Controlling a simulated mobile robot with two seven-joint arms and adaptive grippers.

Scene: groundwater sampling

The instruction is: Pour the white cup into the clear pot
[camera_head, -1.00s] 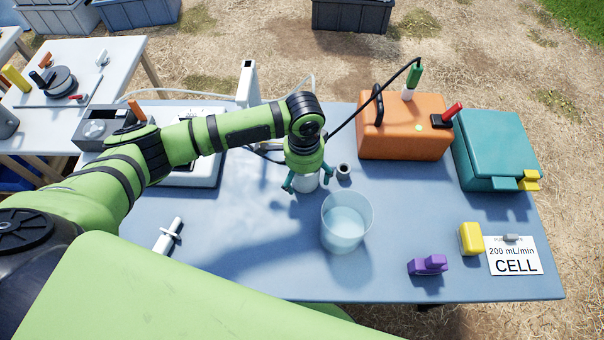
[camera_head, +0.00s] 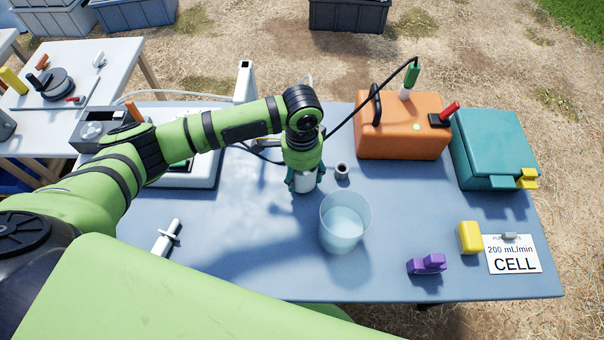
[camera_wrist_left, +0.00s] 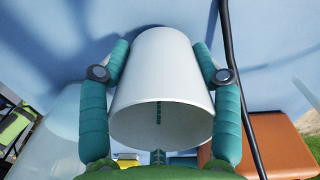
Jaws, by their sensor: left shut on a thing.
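The white cup (camera_head: 305,183) stands upright on the blue table, behind and left of the clear pot. It also fills the middle of the left wrist view (camera_wrist_left: 162,75), its open rim toward the camera. My left gripper (camera_head: 305,182) is shut on the cup, with a teal finger on each side of it. The clear pot (camera_head: 345,222) holds pale liquid and stands on the table to the front right of the cup. The pot shows blurred at the left of the wrist view. My right gripper is not in view.
A small grey ring-like piece (camera_head: 342,172) stands just right of the cup. An orange case (camera_head: 400,130) with a black cable and a teal case (camera_head: 492,150) are at the back right. Purple (camera_head: 427,265) and yellow (camera_head: 470,238) blocks are at the front right. The table's front left is mostly clear.

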